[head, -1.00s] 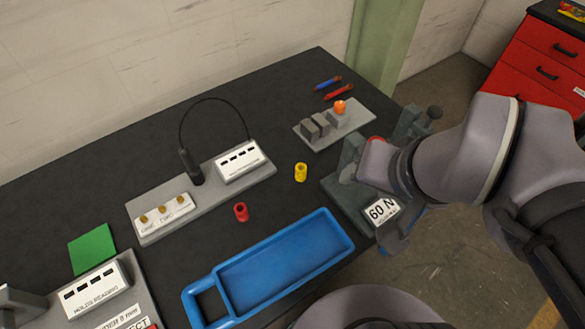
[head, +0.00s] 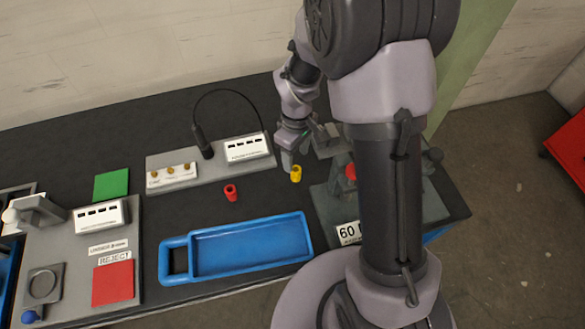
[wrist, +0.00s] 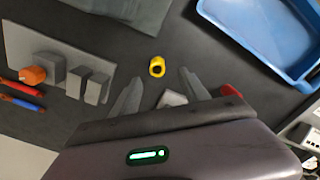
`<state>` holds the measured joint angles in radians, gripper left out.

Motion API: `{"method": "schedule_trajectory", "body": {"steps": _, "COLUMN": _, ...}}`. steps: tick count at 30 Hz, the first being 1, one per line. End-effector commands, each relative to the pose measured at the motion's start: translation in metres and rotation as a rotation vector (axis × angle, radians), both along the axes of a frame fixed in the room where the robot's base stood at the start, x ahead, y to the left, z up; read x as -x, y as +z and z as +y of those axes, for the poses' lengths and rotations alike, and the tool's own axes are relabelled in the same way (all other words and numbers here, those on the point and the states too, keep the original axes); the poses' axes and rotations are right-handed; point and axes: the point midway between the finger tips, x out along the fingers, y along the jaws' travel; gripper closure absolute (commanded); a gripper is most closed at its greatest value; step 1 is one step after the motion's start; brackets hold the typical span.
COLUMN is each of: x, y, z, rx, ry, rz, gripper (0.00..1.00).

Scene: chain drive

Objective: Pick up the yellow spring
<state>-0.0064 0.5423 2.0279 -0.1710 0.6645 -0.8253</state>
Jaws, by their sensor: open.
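The yellow spring (head: 296,174) stands upright on the dark bench top, to the right of the red spring (head: 231,192). In the wrist view the yellow spring (wrist: 157,67) lies just beyond the fingertips, roughly midway between the two fingers, and nothing touches it. My gripper (head: 290,155) is open and empty, just above and behind the yellow spring in the head view. Its two fingers also show spread apart in the wrist view (wrist: 158,80).
A blue tray (head: 303,218) lies in front of the springs. A grey board with a white label block (head: 248,148) is behind them at left. A grey press-like fixture with a "60 N" label (head: 348,233) stands close on the right. Grey blocks (wrist: 85,84) sit on a plate nearby.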

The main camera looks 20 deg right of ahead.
Motion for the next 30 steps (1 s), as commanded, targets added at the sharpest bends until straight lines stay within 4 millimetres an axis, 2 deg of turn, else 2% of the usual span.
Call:
{"method": "schedule_trajectory", "body": {"steps": 1, "x": 0.001, "y": -0.018, "z": 0.0, "rx": 0.0, "ry": 0.0, "rz": 0.004, "gripper": 0.47}}
{"method": "schedule_trajectory", "body": {"steps": 3, "x": 0.001, "y": -0.033, "z": 0.0, "rx": 0.0, "ry": -0.001, "rz": 0.002, "gripper": 0.47}}
{"method": "schedule_trajectory", "body": {"steps": 11, "x": -0.003, "y": -0.059, "z": -0.001, "rx": -0.001, "ry": -0.002, "rz": -0.001, "gripper": 0.47}}
{"method": "schedule_trajectory", "body": {"steps": 16, "x": -0.008, "y": -0.094, "z": -0.002, "rx": 0.0, "ry": -0.002, "rz": 0.001, "gripper": 0.47}}
{"method": "schedule_trajectory", "body": {"steps": 18, "x": -0.008, "y": -0.101, "z": -0.002, "rx": 0.0, "ry": -0.003, "rz": 0.0, "gripper": 0.47}}
{"method": "schedule_trajectory", "body": {"steps": 23, "x": -0.008, "y": -0.099, "z": -0.002, "rx": 0.0, "ry": -0.003, "rz": -0.001, "gripper": 0.47}}
{"method": "schedule_trajectory", "body": {"steps": 30, "x": -0.008, "y": -0.098, "z": -0.002, "rx": 0.0, "ry": -0.003, "rz": -0.001, "gripper": 0.92}}
